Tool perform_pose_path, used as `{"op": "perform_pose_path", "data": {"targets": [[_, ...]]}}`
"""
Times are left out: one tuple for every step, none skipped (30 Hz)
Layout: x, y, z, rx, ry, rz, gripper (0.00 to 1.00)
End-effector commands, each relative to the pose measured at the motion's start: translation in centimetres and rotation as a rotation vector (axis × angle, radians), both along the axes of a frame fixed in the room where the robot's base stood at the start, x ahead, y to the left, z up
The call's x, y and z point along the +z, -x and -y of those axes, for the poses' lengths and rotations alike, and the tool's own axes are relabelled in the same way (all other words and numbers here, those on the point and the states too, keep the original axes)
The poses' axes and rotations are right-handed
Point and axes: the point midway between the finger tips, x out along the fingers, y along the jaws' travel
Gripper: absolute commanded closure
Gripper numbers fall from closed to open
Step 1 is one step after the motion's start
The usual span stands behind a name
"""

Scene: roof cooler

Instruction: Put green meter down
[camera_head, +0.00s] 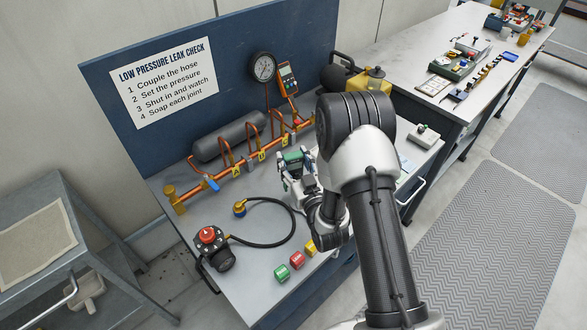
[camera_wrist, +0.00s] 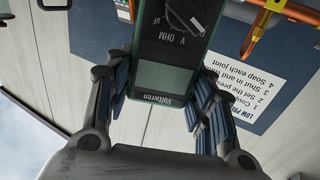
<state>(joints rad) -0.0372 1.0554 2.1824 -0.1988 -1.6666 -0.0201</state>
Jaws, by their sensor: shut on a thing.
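The green meter (camera_wrist: 166,80) is a dark green handheld unit with a grey screen and a dial. It sits between both fingers of my gripper (camera_wrist: 162,92) in the wrist view, and the gripper is shut on it. In the head view my gripper (camera_head: 296,170) holds the green meter (camera_head: 294,157) above the grey bench (camera_head: 225,270), in front of the copper pipe rig. My arm hides part of the bench to the right. The gap between the meter and the bench top cannot be told exactly.
A black hose (camera_head: 285,238) runs to a pump with a red knob (camera_head: 208,236). Green, red and yellow blocks (camera_head: 297,260) lie near the front edge. A grey cylinder (camera_head: 228,137) and copper pipe (camera_head: 235,170) line the back panel. An orange meter (camera_head: 288,78) hangs there.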

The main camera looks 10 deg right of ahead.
Motion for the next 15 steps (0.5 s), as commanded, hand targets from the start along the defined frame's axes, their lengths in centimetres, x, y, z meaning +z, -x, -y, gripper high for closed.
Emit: {"op": "perform_pose_path", "data": {"targets": [[-1.2,0.0,0.0,0.0,0.0,0.0,0.89],[-1.7,0.0,0.0,0.0,0.0,0.0,0.89],[-2.3,0.0,0.0,0.0,0.0,-0.001,0.89],[-2.6,0.0,0.0,0.0,0.0,-0.001,0.89],[-2.7,0.0,0.0,0.0,0.0,0.0,0.89],[-2.7,0.0,0.0,0.0,0.0,0.002,0.89],[-2.7,0.0,0.0,0.0,0.0,0.002,0.89],[-2.6,-0.1,0.0,0.0,-0.001,0.003,0.89],[-2.6,-0.1,0.0,0.0,0.0,0.003,0.89],[-2.6,0.0,0.0,0.0,0.001,0.002,0.89],[-2.6,0.0,0.0,0.0,0.0,0.002,0.89],[-2.6,0.0,0.0,0.0,0.0,0.002,0.89],[-2.6,0.0,0.0,0.0,0.0,0.002,0.89],[-2.7,0.0,0.0,0.0,0.0,0.002,0.89],[-2.9,0.0,0.0,0.0,0.0,0.002,0.89]]}}
